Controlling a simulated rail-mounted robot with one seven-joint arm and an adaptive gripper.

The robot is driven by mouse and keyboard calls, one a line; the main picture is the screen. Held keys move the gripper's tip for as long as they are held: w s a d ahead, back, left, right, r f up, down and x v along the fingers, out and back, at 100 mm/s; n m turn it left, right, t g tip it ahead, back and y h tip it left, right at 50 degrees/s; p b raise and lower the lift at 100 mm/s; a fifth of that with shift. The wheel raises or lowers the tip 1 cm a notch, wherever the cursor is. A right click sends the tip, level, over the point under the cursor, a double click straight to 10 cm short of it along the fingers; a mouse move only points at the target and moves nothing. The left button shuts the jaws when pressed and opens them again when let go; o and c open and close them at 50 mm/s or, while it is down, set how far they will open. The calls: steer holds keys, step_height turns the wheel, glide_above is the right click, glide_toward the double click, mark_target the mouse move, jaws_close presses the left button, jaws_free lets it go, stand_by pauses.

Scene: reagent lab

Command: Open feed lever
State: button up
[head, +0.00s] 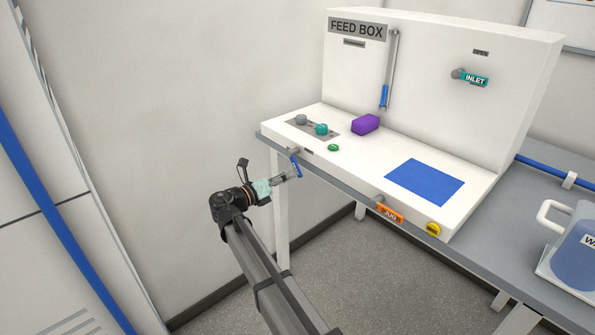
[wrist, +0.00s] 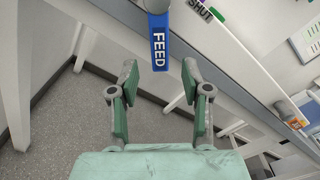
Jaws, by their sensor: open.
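The blue feed lever (head: 296,167) hangs from a grey pivot on the front edge of the white feed box (head: 440,60). In the wrist view the lever (wrist: 160,42), lettered FEED, points down toward my gripper. My gripper (wrist: 158,75) is open, with one green-padded finger on each side of the lever's line. The lever's lower end lies between or just beyond the fingertips; contact is not visible. In the head view my gripper (head: 288,174) is at the lever. A SHUT label (wrist: 200,10) is beside the lever's pivot.
The front edge also carries an orange lever (head: 390,212) and a yellow knob (head: 433,229). On the box top are a purple block (head: 366,124), a green button (head: 333,148) and a blue pad (head: 425,182). A water jug (head: 577,250) stands at right. The floor in front is clear.

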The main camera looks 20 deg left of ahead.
mark_target(297, 171)
steer(key=x, duration=0.5)
steer(key=shift+w+d, duration=0.15)
steer(key=shift+w, duration=0.15)
jaws_close()
